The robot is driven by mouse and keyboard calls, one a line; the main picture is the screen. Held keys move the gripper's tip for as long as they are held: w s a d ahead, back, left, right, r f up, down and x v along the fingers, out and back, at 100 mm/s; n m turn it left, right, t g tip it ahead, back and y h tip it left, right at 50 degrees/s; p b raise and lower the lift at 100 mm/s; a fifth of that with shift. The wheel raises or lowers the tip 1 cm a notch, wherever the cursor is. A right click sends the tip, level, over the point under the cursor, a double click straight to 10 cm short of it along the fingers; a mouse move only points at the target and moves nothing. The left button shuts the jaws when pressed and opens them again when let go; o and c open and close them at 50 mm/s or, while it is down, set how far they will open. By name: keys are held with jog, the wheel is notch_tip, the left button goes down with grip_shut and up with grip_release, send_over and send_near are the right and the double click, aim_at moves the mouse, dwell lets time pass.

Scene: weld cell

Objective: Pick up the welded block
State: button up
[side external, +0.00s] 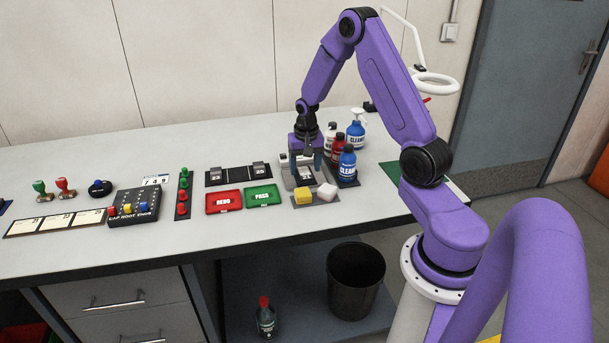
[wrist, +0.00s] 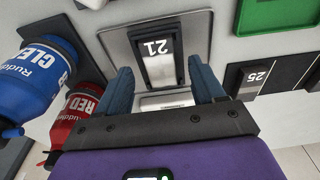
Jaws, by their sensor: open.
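A dark block marked 21 (wrist: 158,45) with a light metal band stands on a grey plate (wrist: 118,42) in the wrist view. I take it for the welded block; no weld seam is clear. My gripper (wrist: 160,68) is open, pointing down, with one blue finger on each side of the block's near end. The fingers look apart from it. In the side view my gripper (side external: 304,166) is low over the small grey station (side external: 284,167), and the block there is partly hidden by the fingers.
Blue (side external: 348,163) and red (side external: 337,150) bottles stand close to the right of my gripper. Left are a black rack (side external: 237,175) with blocks 23 and 25, a red REDO tray (side external: 223,201) and a green PASS tray (side external: 262,197).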

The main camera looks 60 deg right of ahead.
jog(key=shift+w+d+f, duration=0.1)
jog(key=shift+f, duration=0.65)
grip_shut()
jog(key=shift+r, duration=0.1)
